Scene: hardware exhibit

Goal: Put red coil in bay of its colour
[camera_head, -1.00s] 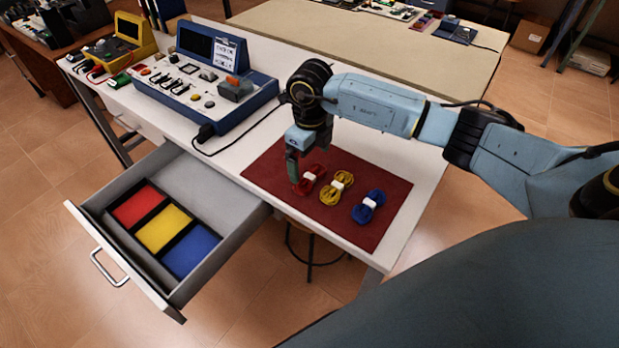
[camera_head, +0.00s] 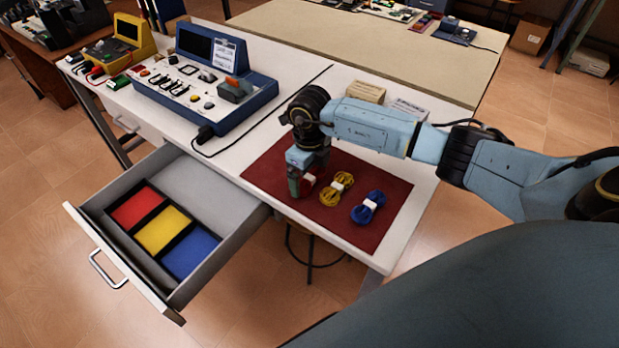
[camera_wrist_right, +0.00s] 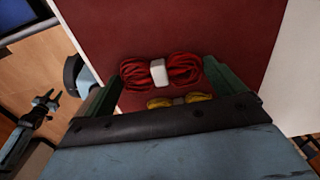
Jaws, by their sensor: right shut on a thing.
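The red coil (camera_wrist_right: 182,72), with a white band, lies between the green fingers of my right gripper (camera_wrist_right: 165,85) in the right wrist view. My right gripper (camera_head: 300,188) is shut on it at the dark red mat (camera_head: 262,172). In the head view the gripper hides most of the red coil (camera_head: 310,180). I cannot tell whether the coil touches the mat. The open drawer (camera_head: 215,180) at left holds a tray with a red bay (camera_head: 138,207), a yellow bay and a blue bay. My left gripper (camera_wrist_right: 47,99) shows small in the wrist view, its fingers apart.
A yellow coil (camera_head: 337,188) and a blue coil (camera_head: 369,208) lie on the mat to the right. A blue console (camera_head: 205,85) stands behind the drawer, its cable and plug (camera_head: 205,133) near the mat. Two small boxes (camera_head: 367,92) stand behind my right arm.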

